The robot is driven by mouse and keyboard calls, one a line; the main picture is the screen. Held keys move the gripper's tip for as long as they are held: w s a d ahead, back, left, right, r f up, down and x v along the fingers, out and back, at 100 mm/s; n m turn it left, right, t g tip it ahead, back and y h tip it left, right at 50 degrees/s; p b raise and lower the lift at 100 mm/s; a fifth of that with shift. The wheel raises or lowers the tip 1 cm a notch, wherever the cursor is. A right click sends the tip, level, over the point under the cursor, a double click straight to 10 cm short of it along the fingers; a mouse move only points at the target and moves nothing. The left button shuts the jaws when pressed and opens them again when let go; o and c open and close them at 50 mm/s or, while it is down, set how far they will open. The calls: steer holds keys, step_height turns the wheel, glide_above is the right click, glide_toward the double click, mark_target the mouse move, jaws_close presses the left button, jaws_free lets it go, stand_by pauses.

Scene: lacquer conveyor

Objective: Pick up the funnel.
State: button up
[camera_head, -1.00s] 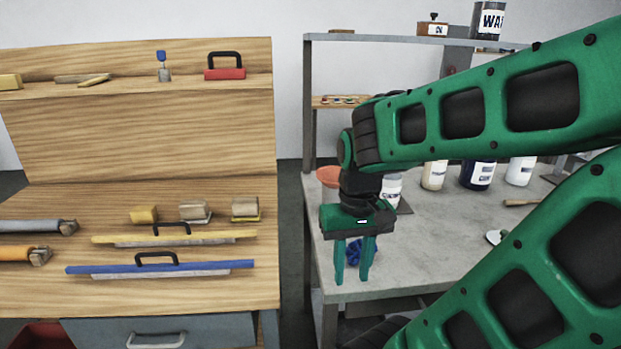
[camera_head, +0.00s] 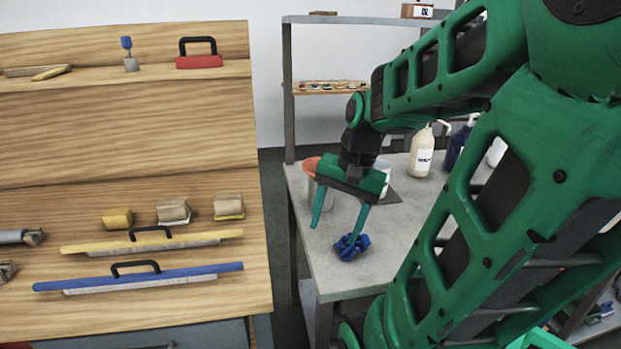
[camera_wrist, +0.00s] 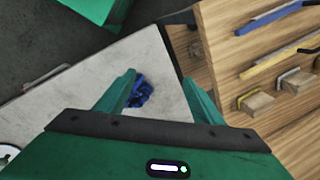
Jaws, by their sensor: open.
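An orange rounded thing (camera_head: 311,164), which looks like the funnel, shows at the left back of the grey table (camera_head: 318,262) in the head view. My gripper partly hides it, and its lower part is hard to make out. My gripper (camera_head: 334,234) is open and empty, fingers pointing down, in front of the orange thing and apart from it.
A crumpled blue thing (camera_head: 351,247) lies near the table's left front edge, close to one fingertip; the wrist view shows it too (camera_wrist: 139,92). Bottles (camera_head: 421,152) stand farther back. A wooden bench (camera_head: 190,270) with trowels and blocks is to the left, across a gap.

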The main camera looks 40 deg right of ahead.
steer(key=w+d+r+m+t+y, duration=0.1)
steer(key=w+d+r+m+t, duration=0.25)
steer(key=d+m, duration=0.65)
steer(key=w+d+r+m+t, duration=0.3)
steer(key=w+d+r+m, duration=0.1)
steer(key=d+m, duration=0.6)
steer(key=shift+x, duration=5.2)
steer(key=shift+w+a+r, duration=0.1)
steer(key=shift+a, duration=0.1)
jaws_close()
